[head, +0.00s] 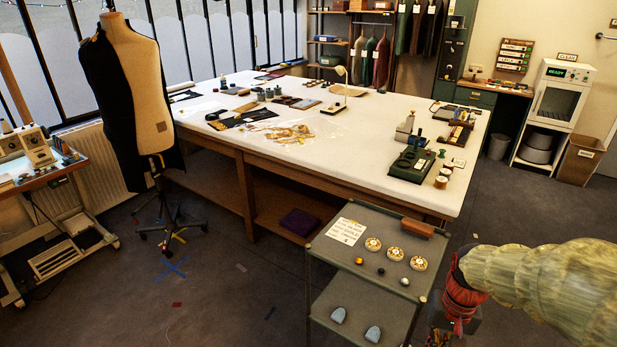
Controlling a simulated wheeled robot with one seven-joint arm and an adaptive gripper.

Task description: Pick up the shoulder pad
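My gripper (440,338) shows only in part at the bottom edge, right of the cart, below the red wrist of my arm. Its fingers are dark and cut off by the frame, so their opening is unclear. It appears apart from both pieces.
The cart's top holds a written card (346,231), three patterned round tins (394,253), small balls and a brown block (417,228). Behind is a large white-topped table (390,130) with sewing items. A dress form (140,95) stands left. Floor left of the cart is mostly clear.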

